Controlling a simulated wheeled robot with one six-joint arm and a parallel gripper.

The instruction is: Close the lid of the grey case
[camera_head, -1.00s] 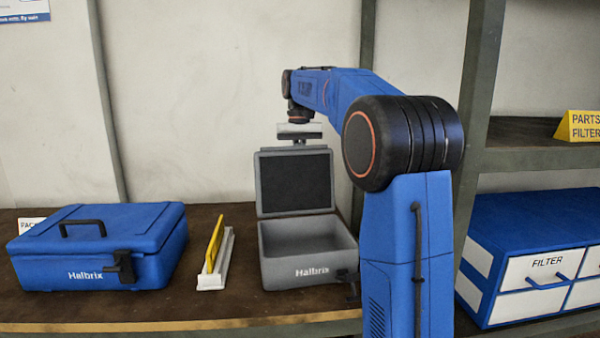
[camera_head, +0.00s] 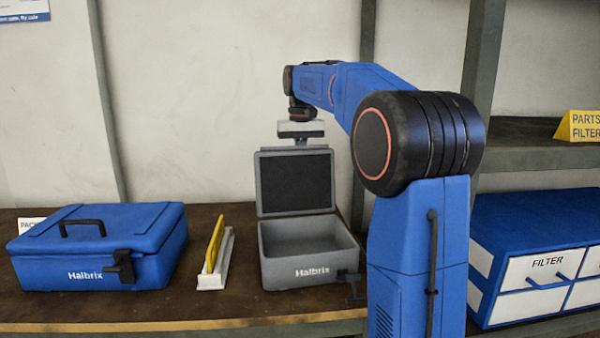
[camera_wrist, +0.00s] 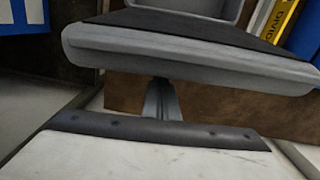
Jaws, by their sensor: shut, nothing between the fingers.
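The grey case (camera_head: 310,268) stands on the shelf with its lid (camera_head: 258,185) open and upright, the dark lining facing the head camera. Its bottom part looks empty. My gripper (camera_head: 301,141) points down at the lid's top edge, and its fingertips seem to be on the far side, partly hidden by the lid. In the wrist view the lid's grey rim (camera_wrist: 190,55) crosses the picture just beyond the closed fingers (camera_wrist: 162,98). I cannot tell whether they touch it. The gripper is shut and empty.
A closed blue case (camera_head: 95,250) stands at the left. A white holder with a yellow piece (camera_head: 215,262) is between the cases. A blue filter drawer box (camera_head: 530,260) and a metal post (camera_head: 480,90) are at the right. A wall stands behind.

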